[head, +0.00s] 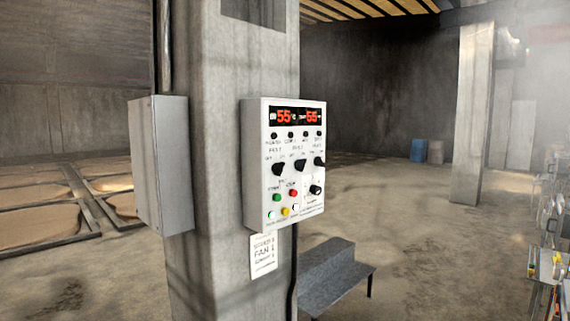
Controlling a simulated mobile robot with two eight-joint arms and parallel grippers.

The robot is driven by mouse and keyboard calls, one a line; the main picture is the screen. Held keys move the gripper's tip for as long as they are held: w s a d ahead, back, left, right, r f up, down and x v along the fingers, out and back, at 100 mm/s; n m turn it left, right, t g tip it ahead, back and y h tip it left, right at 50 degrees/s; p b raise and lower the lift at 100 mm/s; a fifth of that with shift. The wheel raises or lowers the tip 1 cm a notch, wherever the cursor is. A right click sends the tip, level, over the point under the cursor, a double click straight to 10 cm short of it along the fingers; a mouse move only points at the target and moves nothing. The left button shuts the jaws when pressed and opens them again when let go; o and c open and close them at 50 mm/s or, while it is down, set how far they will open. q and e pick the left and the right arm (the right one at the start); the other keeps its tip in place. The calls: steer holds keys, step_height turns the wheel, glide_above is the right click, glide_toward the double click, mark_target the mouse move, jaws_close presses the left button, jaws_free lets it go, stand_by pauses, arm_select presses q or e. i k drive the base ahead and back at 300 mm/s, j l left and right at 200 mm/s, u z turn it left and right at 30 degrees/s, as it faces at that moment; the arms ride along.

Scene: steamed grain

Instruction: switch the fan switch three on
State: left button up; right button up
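A white control panel (284,163) is mounted on the face of a concrete pillar in the head view. Two red displays at its top both read 55. Below them is a row of small dark buttons, then three black rotary switches: the left one (279,169), the middle one (300,165) and the right one (319,161). The labels by the switches are too small to read surely. A fourth black knob (315,190) sits lower right, beside green, red, yellow and white buttons. Neither of my grippers shows in the head view.
A grey box (162,165) is fixed to the pillar's (215,100) left side. A paper note (263,257) hangs under the panel. Grey steps (330,272) stand right of the pillar. Cluttered equipment (546,265) lies at the right edge. The floor between is open.

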mark_target(318, 160)
steer(key=i+u, duration=0.25)
steer(key=i, duration=0.5)
steer(key=i+l+u, duration=0.6)
steer(key=l, duration=0.3)
steer(key=i+l+u, duration=0.1)
steer(key=l+u, duration=0.3)
steer(key=l, duration=0.7)
steer(key=k+l+u, duration=0.1)
steer(key=l, duration=0.25)
steer(key=k+l+u, duration=0.1)
steer(key=l, duration=0.2)
